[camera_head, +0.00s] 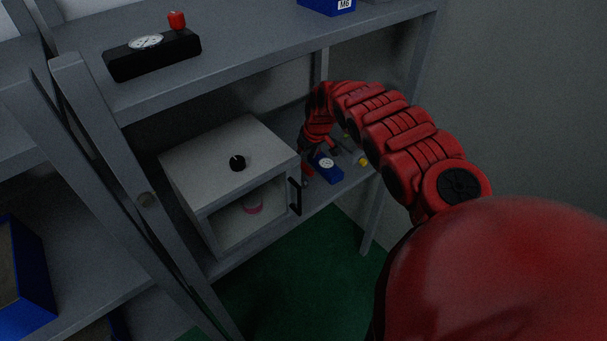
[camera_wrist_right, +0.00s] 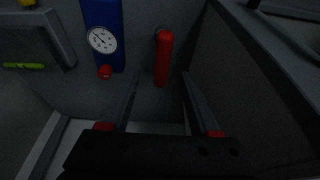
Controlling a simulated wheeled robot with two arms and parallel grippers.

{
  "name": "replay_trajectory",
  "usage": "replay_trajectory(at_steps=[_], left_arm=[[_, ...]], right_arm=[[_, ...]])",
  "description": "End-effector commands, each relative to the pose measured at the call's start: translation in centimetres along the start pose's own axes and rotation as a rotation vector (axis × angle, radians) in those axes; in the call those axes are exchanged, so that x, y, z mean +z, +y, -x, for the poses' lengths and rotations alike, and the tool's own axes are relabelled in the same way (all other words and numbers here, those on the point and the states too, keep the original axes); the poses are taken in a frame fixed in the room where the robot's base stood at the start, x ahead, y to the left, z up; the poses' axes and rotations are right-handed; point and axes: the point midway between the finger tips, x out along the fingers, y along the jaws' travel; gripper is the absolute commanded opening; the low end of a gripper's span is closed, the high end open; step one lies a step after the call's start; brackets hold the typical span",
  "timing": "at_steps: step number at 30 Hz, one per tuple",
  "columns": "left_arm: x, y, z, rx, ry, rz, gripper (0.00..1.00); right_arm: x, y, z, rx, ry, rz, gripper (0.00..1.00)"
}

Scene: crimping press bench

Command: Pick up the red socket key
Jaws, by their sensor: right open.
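In the head view the key (camera_head: 307,169) is a small red shape between the blue block (camera_head: 326,168) and the grey cabinet. My right gripper (camera_wrist_right: 160,82) is open, its two dark fingers on either side of the key's lower end in the picture. I cannot tell whether they touch it. In the head view the right gripper (camera_head: 317,148) is small and partly hidden. My left gripper is not in view.
A grey cabinet (camera_head: 222,160) with a black knob and dark door handle stands close left of the key. Shelf posts and an upper shelf (camera_head: 250,68) surround the spot. A black gauge block (camera_head: 152,58) sits above. Small yellow-tipped items (camera_head: 362,161) lie to the right.

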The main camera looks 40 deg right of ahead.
Motion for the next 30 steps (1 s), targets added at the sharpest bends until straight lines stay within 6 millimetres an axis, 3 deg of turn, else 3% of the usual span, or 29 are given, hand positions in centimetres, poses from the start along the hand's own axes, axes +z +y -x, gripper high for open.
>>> replay_trajectory(at_steps=[7,12,23,30], left_arm=[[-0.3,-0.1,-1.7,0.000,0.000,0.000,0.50],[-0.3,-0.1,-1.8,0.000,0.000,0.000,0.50],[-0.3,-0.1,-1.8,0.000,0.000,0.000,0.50],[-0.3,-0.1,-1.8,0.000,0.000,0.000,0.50]], right_arm=[[0.3,-0.6,-2.5,-0.007,-0.002,-0.001,0.62],[0.3,-0.5,-4.3,-0.006,0.000,-0.001,0.62],[0.4,-0.1,-4.9,0.001,0.000,-0.001,0.62],[0.4,-0.2,-4.9,0.001,-0.001,-0.001,0.23]])
